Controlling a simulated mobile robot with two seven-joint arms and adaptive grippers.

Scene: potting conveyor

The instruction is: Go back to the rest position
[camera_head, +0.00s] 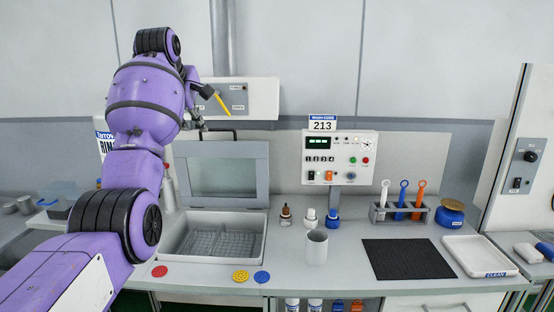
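My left arm is purple with black joint rings and reaches up from the lower left. My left gripper (196,124) is at the arm's far end, in front of the wall box and above the left side of the basin. It is small and mostly hidden behind the arm, so I cannot tell whether it is open or shut. A yellow-orange bar (218,102) slants down beside it, in front of the box's panel; I cannot tell whether the gripper touches it. My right gripper is not in view.
A grey basin (172,247) with a raised lid (262,176) stands below the arm.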

